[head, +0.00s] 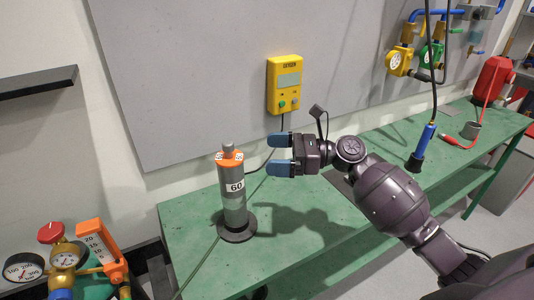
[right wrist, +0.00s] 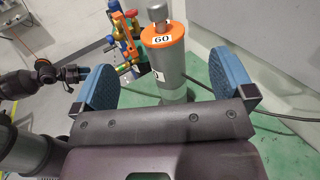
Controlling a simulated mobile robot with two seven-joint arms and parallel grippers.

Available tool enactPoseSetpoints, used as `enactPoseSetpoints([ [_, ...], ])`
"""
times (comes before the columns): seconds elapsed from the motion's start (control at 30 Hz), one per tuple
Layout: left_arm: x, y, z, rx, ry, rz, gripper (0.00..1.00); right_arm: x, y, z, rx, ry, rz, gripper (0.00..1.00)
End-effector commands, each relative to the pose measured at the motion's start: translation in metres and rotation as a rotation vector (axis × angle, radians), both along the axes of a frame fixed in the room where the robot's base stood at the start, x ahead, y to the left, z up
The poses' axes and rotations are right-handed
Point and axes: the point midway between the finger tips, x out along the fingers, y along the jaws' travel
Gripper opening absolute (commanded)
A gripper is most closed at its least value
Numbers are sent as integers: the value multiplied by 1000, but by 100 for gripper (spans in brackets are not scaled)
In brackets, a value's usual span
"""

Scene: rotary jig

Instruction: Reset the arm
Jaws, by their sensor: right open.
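The rotary jig is a grey upright cylinder (head: 234,205) on a dark round base, standing on the green bench. Near its top is an orange collar (head: 229,158) with white number labels, and a grey knob (head: 228,148) rises above it. A "60" label shows on the cylinder in the head view and on the collar (right wrist: 163,39) in the right wrist view. My right gripper (head: 280,154) is open and empty, to the right of the collar and apart from it. Its blue fingers point toward the jig. My left arm (right wrist: 42,78) shows partly in the right wrist view; its fingers are not clear.
A yellow control box (head: 286,85) hangs on the grey panel behind, its cable running down to the green bench (head: 190,240). Gauges and valves (head: 66,257) stand at the lower left. Bench space in front of the jig is clear.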

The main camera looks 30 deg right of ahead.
Motion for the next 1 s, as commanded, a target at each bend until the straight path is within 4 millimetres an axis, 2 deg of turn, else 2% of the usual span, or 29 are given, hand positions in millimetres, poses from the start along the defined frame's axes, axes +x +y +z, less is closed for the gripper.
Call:
enactPoseSetpoints([
  [0.47, 1, 0, 1, 0, -2, 0, 43, 0, 0, 0, -2, -1, 0, 100],
  [0.57, 1, 0, 1, 0, -2, 0, 43, -4, 3, -6, -31, -21, 3, 100],
  [0.67, 1, 0, 1, 1, -2, -1, 43, -16, 11, -25, -129, -87, 14, 100],
  [0.77, 1, 0, 1, 1, -3, -1, 43, -36, 23, -55, -298, -207, 42, 100],
  [1.0, 1, 0, 1, 2, -3, -1, 43, -95, 45, -127, -771, -538, 181, 100],
])
